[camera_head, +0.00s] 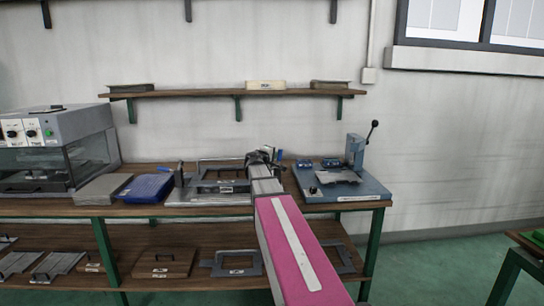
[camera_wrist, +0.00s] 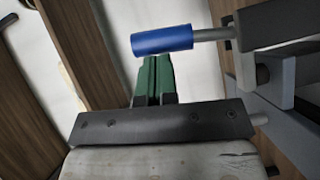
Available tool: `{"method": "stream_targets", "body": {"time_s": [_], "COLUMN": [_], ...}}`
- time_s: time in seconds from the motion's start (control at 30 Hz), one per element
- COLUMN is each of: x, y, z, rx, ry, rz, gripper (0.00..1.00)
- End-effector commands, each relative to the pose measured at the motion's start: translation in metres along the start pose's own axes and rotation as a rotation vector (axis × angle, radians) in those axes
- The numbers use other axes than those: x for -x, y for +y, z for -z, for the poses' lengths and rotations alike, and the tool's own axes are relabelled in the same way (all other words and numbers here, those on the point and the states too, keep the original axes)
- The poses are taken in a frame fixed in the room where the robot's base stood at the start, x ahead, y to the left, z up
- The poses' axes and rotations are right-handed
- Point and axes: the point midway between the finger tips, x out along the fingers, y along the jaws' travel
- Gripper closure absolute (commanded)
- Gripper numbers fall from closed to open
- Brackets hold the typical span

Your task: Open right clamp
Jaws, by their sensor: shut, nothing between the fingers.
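The right clamp shows in the wrist view as a blue cylindrical handle (camera_wrist: 162,40) on a grey rod, which runs right into a dark block (camera_wrist: 278,22). In the head view its small blue handle (camera_head: 280,154) shows just right of my arm's end; the rest of the clamp is mostly hidden by my arm. My gripper (camera_wrist: 153,60) has its green fingers shut together, with nothing between them. The fingertips lie just below the blue handle in the wrist view; I cannot tell whether they touch it. The tray panel fixture (camera_head: 208,196) lies on the bench, left of my arm.
A blue press (camera_head: 345,185) with a raised lever stands right of my arm. A blue box (camera_head: 145,188), a grey stack (camera_head: 98,190) and a glass-fronted machine (camera_head: 60,150) stand on the left. A wall shelf (camera_head: 200,94) runs above the bench.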

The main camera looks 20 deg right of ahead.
Motion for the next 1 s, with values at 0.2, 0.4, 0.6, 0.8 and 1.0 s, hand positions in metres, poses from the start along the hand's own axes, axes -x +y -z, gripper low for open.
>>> {"method": "stream_targets", "body": {"time_s": [0.2, 0.4, 0.6, 0.8, 1.0], "x": [0.000, -0.002, -0.003, -0.007, -0.014], "y": [0.001, 0.002, 0.003, 0.005, 0.007], "z": [-0.001, -0.003, -0.005, -0.011, -0.022], "rx": [-0.007, -0.043, -0.067, -0.129, -0.255], "ry": [0.000, -0.001, -0.001, -0.002, -0.002], "rz": [0.004, 0.028, 0.044, 0.085, 0.168], "gripper": [1.00, 1.00, 1.00, 1.00, 1.00]}}
